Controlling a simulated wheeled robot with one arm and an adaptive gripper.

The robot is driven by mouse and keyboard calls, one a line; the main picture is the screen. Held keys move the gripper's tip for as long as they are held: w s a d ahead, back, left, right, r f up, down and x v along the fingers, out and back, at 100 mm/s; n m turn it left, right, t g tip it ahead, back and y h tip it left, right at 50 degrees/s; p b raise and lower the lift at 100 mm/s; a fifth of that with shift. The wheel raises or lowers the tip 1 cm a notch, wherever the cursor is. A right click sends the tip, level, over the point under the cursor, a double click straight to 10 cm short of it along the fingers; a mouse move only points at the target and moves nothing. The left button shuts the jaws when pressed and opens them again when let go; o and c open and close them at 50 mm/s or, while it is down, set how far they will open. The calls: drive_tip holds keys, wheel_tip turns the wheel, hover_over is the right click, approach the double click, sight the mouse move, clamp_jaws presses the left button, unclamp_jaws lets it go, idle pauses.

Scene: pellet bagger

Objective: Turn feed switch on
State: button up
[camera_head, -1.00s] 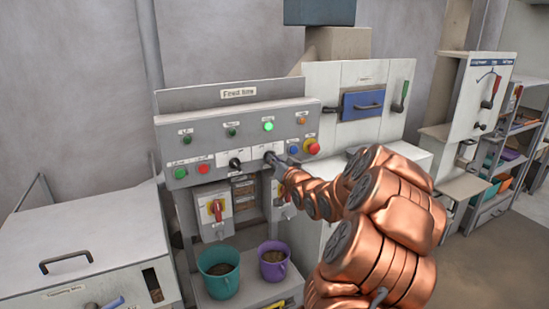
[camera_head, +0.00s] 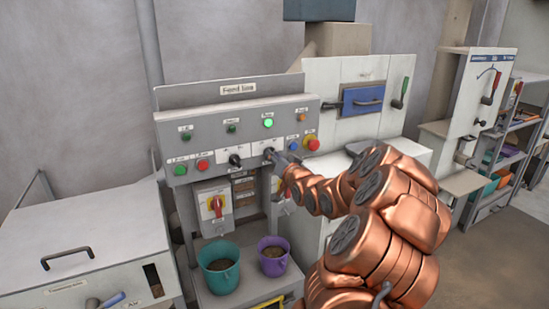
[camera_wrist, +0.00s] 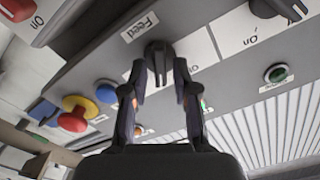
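The feed switch (camera_wrist: 160,62) is a black rotary knob with a raised handle, beside a white "Feed" label (camera_wrist: 140,27) on the grey control panel (camera_head: 230,121). In the wrist view the handle points toward my gripper's palm. My gripper (camera_wrist: 162,78) has one finger on each side of the handle. The fingers are spread, and a small gap seems to show on either side; contact is hard to judge. In the head view my gripper (camera_head: 274,161) is at the panel front and largely covers the switch.
Another black knob (camera_head: 235,160) is left of the feed switch. A blue button (camera_head: 293,146) and a red mushroom button on yellow (camera_head: 312,144) are close on the right. A green lamp (camera_head: 268,123) is lit above. Teal (camera_head: 219,275) and purple (camera_head: 273,262) buckets stand below.

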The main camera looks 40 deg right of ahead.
drive_tip(key=shift+o, duration=0.4)
drive_tip(key=shift+s, duration=0.1)
drive_tip(key=v, duration=1.1)
drive_tip(key=shift+s+a, duration=0.15)
drive_tip(key=shift+s, duration=0.2)
idle(0.3)
